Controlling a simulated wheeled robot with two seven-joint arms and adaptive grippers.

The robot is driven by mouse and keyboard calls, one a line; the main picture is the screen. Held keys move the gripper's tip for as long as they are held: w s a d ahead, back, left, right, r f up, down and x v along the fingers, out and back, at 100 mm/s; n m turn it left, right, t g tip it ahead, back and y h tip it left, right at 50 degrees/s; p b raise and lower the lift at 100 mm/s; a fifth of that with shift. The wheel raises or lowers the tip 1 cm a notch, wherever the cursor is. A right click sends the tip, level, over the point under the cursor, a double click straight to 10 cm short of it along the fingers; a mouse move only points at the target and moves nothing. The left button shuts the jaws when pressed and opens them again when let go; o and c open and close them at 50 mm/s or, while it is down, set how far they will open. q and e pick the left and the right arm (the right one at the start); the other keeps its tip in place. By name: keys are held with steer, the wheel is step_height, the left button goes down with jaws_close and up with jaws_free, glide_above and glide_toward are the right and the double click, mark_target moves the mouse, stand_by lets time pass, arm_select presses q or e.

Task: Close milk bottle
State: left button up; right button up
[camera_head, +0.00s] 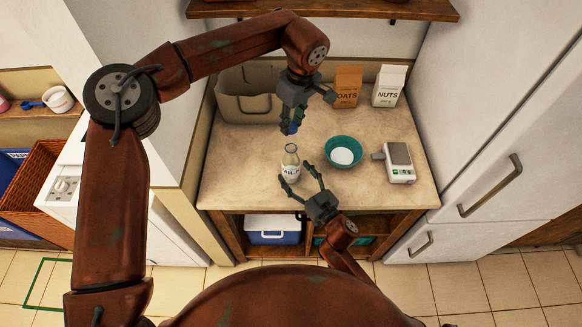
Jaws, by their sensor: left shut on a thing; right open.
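The milk bottle (291,168) stands upright near the front of the counter, clear glass with a white "MILK" label and an open-looking neck. My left gripper (290,124) points down above and slightly behind the bottle. It is shut on a small blue piece, which looks like the bottle cap (291,129), mostly hidden by the fingers. The cap is apart from the bottle's neck. My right gripper (296,173) reaches in from the front right. It is open, with one finger on each side of the bottle; whether they touch the glass cannot be told.
A teal bowl (344,152) with white contents stands right of the bottle, beside a kitchen scale (399,162). An oats box (347,86) and a nuts box (388,85) stand at the back. A beige bag (246,97) is back left. The counter's left front (232,185) is clear.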

steer(key=shift+x, duration=1.5)
arm_select(q)
steer(key=shift+s, duration=0.1)
arm_select(e)
steer(key=shift+c, duration=0.5)
jaws_close()
arm_select(q)
glide_above(291, 147)
steer(key=shift+s+d+f, duration=0.1)
steer(key=shift+s+f, duration=0.05)
steer(key=shift+f, duration=1.05)
steer(key=shift+s+d+f, duration=0.1)
steer(key=shift+s+f, duration=0.05)
steer(key=shift+f, duration=1.05)
steer(key=shift+f, duration=0.9)
steer(key=shift+f, duration=0.6)
